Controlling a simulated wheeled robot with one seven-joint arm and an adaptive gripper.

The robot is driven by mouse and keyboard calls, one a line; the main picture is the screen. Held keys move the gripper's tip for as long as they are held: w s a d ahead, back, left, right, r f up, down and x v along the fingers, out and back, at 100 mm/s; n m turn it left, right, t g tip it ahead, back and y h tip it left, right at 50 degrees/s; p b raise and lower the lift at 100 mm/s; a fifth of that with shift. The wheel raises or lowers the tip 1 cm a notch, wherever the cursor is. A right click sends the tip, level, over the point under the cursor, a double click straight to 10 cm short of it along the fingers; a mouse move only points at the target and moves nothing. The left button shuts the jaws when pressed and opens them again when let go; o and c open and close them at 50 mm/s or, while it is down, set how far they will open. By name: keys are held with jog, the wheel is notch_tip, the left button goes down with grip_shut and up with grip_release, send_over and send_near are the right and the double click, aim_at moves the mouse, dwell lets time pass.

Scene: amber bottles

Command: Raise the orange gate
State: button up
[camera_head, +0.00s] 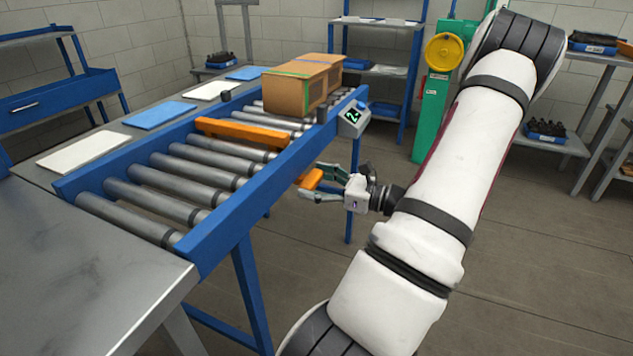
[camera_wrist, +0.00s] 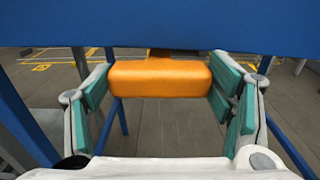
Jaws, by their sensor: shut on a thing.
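The orange gate (camera_head: 238,132) is a bar lying across the rollers of the blue-framed conveyor, in front of the cardboard box. An orange handle (camera_head: 311,179) sticks out from the conveyor's right side, below the blue rail. My gripper (camera_head: 321,183) is at this handle, beside the conveyor. In the wrist view my gripper (camera_wrist: 160,92) has its green-padded fingers on both ends of the orange handle (camera_wrist: 160,78), shut on it. The blue rail (camera_wrist: 160,35) fills the top of that view. The link between handle and gate is mostly hidden.
The cardboard box (camera_head: 297,84) sits on the rollers behind the gate. A small display box (camera_head: 353,119) is fixed to the conveyor's right rail. Blue and white panels (camera_head: 159,114) lie along the left side. The floor right of the conveyor is open.

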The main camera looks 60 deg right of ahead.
jog(key=shift+r, duration=0.25)
jog(key=o, duration=1.7)
jog(key=shift+f, duration=0.1)
jog(key=shift+s, duration=0.3)
jog(key=s, duration=0.7)
jog(key=s+d, duration=0.1)
jog(key=s, duration=0.3)
jog(key=shift+s, duration=0.2)
